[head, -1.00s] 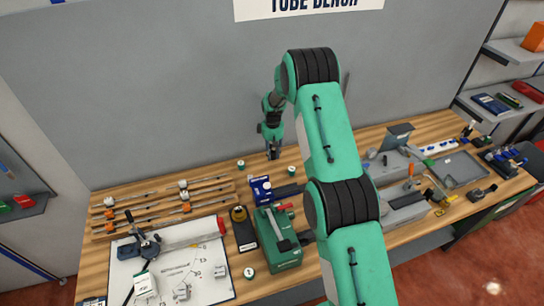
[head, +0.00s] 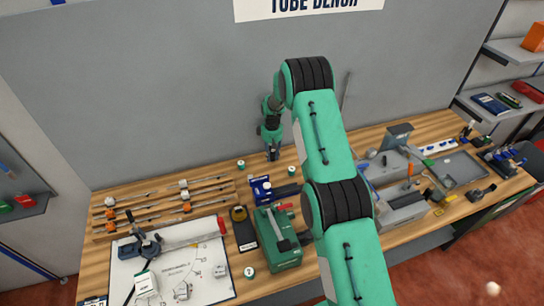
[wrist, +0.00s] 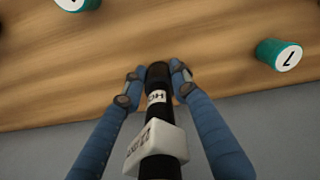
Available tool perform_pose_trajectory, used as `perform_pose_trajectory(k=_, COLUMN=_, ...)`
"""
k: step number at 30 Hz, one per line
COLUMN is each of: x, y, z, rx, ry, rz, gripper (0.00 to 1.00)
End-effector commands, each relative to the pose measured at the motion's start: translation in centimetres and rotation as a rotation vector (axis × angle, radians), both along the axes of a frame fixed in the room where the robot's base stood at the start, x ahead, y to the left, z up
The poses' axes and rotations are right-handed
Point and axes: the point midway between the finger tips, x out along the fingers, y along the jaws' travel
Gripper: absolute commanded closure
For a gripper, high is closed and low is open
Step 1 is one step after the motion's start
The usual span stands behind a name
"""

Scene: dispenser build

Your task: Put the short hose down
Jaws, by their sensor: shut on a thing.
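My gripper (head: 272,152) is over the back part of the wooden bench, near the grey wall. In the wrist view my gripper (wrist: 156,80) has its two blue fingers shut on the short hose (wrist: 157,72), a black tube with white printed labels. The hose points toward the bench top. I cannot tell whether its far end touches the wood. In the head view the hose is too small to make out clearly.
Green round markers with white numbered tops stand nearby, one left (head: 241,164) and one right (head: 291,171) of my gripper. A green machine (head: 278,240) stands in front. The wood between the markers looks clear.

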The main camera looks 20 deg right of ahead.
Motion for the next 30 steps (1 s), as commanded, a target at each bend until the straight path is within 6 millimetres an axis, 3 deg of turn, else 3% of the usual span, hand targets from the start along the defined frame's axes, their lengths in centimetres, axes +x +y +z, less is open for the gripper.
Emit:
perform_pose_trajectory(k=19, x=0.1, y=0.0, z=-1.3, rx=0.0, ry=-0.001, rz=0.0, gripper=1.0)
perform_pose_trajectory(k=20, x=0.0, y=0.0, z=-1.3, rx=0.0, ry=0.0, rz=0.0, gripper=0.66)
perform_pose_trajectory(k=22, x=0.0, y=0.0, z=-1.2, rx=0.0, ry=0.0, rz=0.0, gripper=0.53)
perform_pose_trajectory(k=30, x=0.0, y=0.0, z=-1.2, rx=0.0, ry=0.0, rz=0.0, gripper=0.53)
